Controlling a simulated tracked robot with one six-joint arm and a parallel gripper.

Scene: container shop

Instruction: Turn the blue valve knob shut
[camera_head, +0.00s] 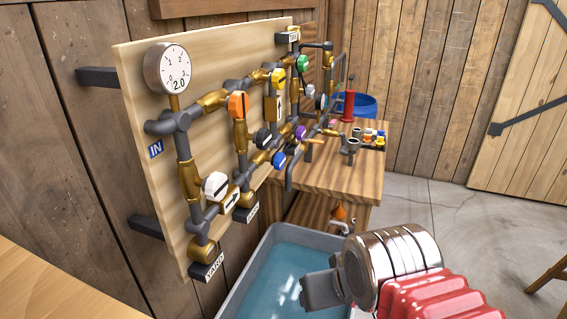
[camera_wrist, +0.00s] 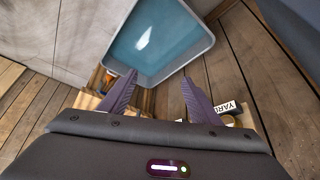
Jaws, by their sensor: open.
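The blue valve knob (camera_head: 279,159) sits on the lower pipe run of a wooden valve board (camera_head: 222,50), right of centre in the head view. It is small there, and its exact angle is hard to read. It is not recognisable in the wrist view. My gripper (camera_wrist: 159,78) is open and empty in the wrist view, its two dark fingers apart above the water basin.
Orange (camera_head: 238,105), white (camera_head: 215,186), yellow (camera_head: 278,77), green (camera_head: 303,62) and purple (camera_head: 300,132) knobs crowd the pipes. A gauge (camera_head: 168,68) reads 2.0. A grey basin of water (camera_head: 270,240) stands below. A wooden bench (camera_head: 345,178) with small parts stands behind.

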